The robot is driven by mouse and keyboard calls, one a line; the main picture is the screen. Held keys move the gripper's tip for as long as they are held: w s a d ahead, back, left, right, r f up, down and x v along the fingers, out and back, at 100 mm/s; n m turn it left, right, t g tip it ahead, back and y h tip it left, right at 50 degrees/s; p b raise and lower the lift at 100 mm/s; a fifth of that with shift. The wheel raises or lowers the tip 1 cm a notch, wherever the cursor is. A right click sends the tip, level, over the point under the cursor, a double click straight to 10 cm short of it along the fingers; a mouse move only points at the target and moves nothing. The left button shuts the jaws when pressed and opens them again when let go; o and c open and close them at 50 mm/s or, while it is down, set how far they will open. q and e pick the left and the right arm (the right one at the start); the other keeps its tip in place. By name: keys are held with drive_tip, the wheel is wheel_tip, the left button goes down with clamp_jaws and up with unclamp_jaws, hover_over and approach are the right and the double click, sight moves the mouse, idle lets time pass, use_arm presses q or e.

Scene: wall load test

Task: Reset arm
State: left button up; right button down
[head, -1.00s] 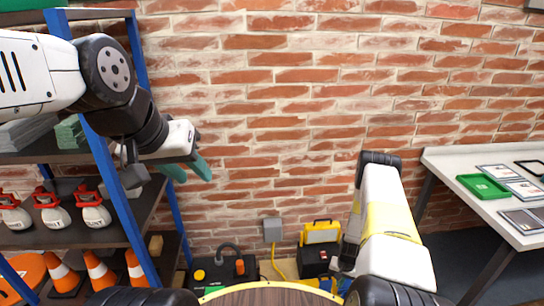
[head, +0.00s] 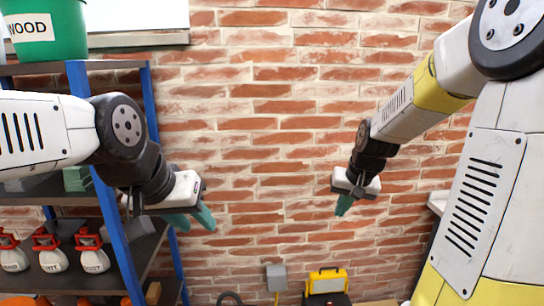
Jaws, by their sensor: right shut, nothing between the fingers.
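My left gripper (head: 197,224) reaches in from the left in front of the blue shelf rack. Its two teal fingers are apart with nothing between them. My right gripper (head: 341,210) hangs in front of the brick wall, right of the picture's middle. Its teal fingers point down and are shut, with nothing held. My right arm comes down to it from the upper right, and its large white and yellow links fill the right side.
A blue-framed shelf rack (head: 77,84) stands at the left, with a green WOOD bucket (head: 66,30) on top and red-topped white bottles (head: 48,257) lower. A yellow-topped case (head: 327,282) stands by the brick wall (head: 270,150). The space between my grippers is clear.

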drive_tip(key=s+a+r, duration=0.1)
drive_tip(key=s+r, duration=0.2)
drive_tip(key=s, duration=0.3)
drive_tip(key=s+a+r+n+t, duration=0.1)
drive_tip(key=s+a+r, duration=0.1)
drive_tip(key=s, duration=0.5)
drive_tip(key=s+a+r+n, duration=0.1)
drive_tip(key=s+r, duration=0.3)
drive_tip(key=s, duration=0.2)
drive_tip(key=shift+s+a+r+t+y, duration=0.25)
drive_tip(key=shift+s+r+t+y, duration=0.1)
drive_tip(key=shift+t+y, duration=0.05)
drive_tip(key=shift+w, duration=0.15)
